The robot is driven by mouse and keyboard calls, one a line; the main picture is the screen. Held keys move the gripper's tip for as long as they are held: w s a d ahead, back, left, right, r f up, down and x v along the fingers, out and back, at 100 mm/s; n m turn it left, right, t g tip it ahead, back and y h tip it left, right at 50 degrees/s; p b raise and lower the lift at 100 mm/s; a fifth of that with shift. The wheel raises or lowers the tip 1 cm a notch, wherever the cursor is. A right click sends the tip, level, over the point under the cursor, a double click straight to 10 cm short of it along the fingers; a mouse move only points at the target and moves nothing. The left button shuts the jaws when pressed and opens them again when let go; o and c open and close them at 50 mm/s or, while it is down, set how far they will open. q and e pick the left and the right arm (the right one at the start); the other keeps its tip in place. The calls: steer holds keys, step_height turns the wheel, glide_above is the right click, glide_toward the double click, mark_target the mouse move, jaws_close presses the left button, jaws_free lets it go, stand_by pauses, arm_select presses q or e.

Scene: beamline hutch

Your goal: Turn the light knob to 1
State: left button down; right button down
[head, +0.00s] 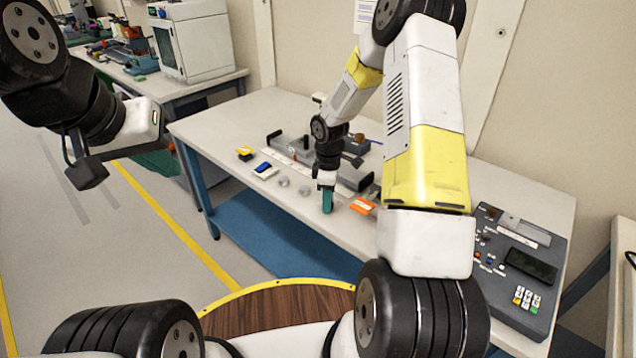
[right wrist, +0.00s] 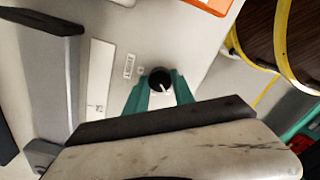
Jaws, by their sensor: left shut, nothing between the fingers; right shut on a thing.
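My right gripper (head: 327,201) points down at the front part of the table. In the right wrist view its two teal fingers (right wrist: 159,92) are shut on the sides of a small black knob (right wrist: 158,77). The knob's white pointer mark points toward the lower right of that picture, toward the gripper. A small printed label (right wrist: 129,66) lies just left of the knob; its text is too small to read. In the head view the knob is hidden by my gripper. My left gripper (head: 148,122) is held in the air at the left, away from the table, its fingertips hardly visible.
The table (head: 225,122) holds a grey device (head: 290,150), small blue and yellow items, round metal pieces and an orange item (head: 363,206) beside my right gripper. A dark control panel (head: 515,262) with a keypad stands at the right. A white cabinet (head: 190,42) stands on the back bench.

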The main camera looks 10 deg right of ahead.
steer(key=shift+w, duration=0.1)
steer(key=c, duration=1.1)
jaws_free()
steer(key=shift+o, duration=0.2)
steer(key=shift+r, duration=0.15)
step_height(320, 180, up, 8)
steer(key=shift+f, duration=0.2)
steer(key=s+r+m+t, duration=0.1)
steer(key=s+r+m, duration=0.25)
steer(key=r, duration=0.75)
steer(key=s+a+r+m+t+y, duration=0.1)
steer(key=s+r+m, duration=0.4)
steer(key=s, duration=0.5)
steer(key=s+a+r+m+t+y, duration=0.1)
steer(key=s+r+m+t, duration=0.3)
steer(key=s+r, duration=0.6)
steer(key=shift+s+a+m, duration=0.3)
steer(key=shift+s+m, duration=0.15)
steer(key=shift+s, duration=0.1)
